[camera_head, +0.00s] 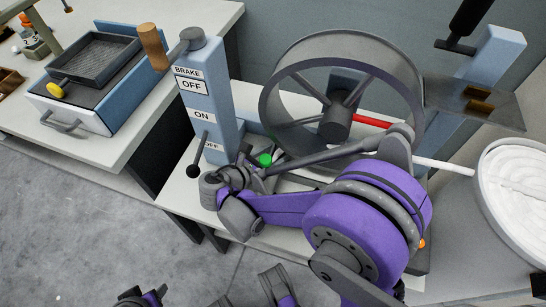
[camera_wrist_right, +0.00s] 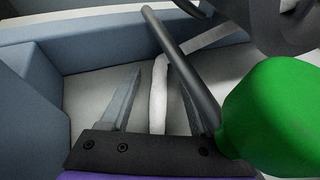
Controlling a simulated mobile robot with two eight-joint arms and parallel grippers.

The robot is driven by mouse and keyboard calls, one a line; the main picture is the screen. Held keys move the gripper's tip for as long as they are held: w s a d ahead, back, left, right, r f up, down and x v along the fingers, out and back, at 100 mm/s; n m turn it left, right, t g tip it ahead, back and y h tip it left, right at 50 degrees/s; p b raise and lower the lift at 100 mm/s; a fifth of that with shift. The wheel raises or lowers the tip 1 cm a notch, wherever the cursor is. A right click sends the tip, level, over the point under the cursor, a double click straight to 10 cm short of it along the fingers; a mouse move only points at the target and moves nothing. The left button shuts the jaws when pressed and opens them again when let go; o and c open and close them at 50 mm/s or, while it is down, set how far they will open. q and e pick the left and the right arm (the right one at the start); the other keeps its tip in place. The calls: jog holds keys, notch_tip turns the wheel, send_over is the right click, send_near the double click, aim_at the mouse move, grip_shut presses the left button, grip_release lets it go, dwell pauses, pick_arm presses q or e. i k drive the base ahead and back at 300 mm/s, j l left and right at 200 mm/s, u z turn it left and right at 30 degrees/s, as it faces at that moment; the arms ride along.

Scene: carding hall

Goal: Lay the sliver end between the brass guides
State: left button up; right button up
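My right gripper (camera_wrist_right: 158,100) has its two grey fingers apart. A white strip that looks like the sliver end (camera_wrist_right: 157,92) lies between them, with a gap on each side. In the head view the right gripper (camera_head: 250,170) is low beside the lever post, partly hidden by its own arm. The white sliver (camera_head: 445,165) runs from the round can (camera_head: 482,190) leftward and passes behind my purple arm. Two brass guides (camera_head: 480,98) sit on a dark plate at the upper right, away from the gripper. My left gripper does not show clearly.
A large spoked wheel (camera_head: 290,120) stands behind my arm. A green knob (camera_head: 264,160) is close by the gripper and fills the right of the wrist view (camera_wrist_right: 270,115). A blue brake post (camera_head: 207,115) stands left; a grey rod (camera_wrist_right: 180,60) crosses above the right finger.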

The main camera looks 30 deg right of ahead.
aim_at(356, 57)
jog(key=k+j, duration=0.15)
jog(key=j, duration=0.25)
jog(key=k+j, duration=0.1)
jog(key=j, duration=0.3)
jog(key=k+j, duration=0.15)
jog(key=j, duration=0.25)
jog(key=k+j+u, duration=0.1)
jog(key=j, duration=0.3)
jog(key=k+j, duration=0.15)
jog(key=j, duration=0.25)
